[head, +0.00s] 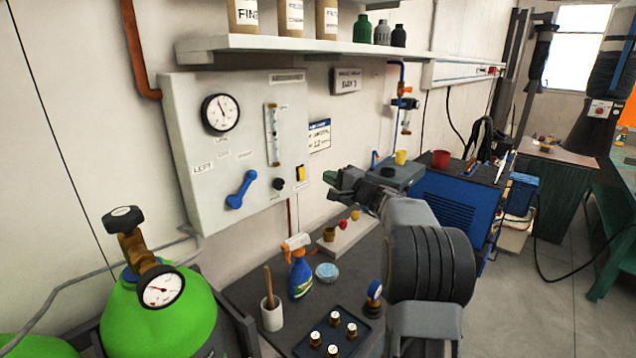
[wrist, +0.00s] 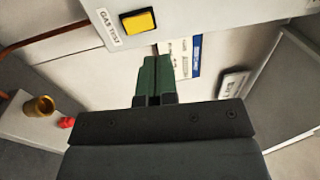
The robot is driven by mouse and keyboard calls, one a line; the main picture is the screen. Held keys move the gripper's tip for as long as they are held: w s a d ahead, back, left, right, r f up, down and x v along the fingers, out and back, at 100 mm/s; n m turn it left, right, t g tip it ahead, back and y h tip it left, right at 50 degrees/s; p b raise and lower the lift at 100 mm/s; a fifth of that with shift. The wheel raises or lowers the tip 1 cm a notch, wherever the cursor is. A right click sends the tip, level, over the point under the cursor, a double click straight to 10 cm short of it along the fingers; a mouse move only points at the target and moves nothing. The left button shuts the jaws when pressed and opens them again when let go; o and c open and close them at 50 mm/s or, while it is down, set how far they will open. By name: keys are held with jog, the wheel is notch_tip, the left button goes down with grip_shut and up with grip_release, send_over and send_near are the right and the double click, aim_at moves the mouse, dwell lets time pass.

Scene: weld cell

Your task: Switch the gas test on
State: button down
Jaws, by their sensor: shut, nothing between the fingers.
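The gas test switch is a yellow rocker (head: 300,173) in a dark frame at the lower right of the white wall panel (head: 180,120). In the wrist view the yellow rocker (wrist: 138,21) is at the top, beside a "GAS TEST" label (wrist: 108,27). My gripper (head: 330,180) is shut and empty, to the right of the panel in the head view. In the wrist view its green fingers (wrist: 155,64) are together, with their tips below the rocker and apart from it. I cannot tell whether the switch is on or off.
The panel also bears a gauge (head: 220,113), a blue lever (head: 241,189), a flow tube (head: 272,135) and a black knob (head: 278,184). A shelf (head: 330,46) runs above. Below stand a spray bottle (head: 299,272) and a green gas cylinder (head: 160,318).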

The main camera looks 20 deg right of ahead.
jog(key=v, duration=0.2)
jog(key=r+b+v, duration=0.1)
jog(key=v, duration=0.2)
jog(key=shift+s, duration=0.1)
jog(key=shift+r, duration=0.1)
dwell(0.4)
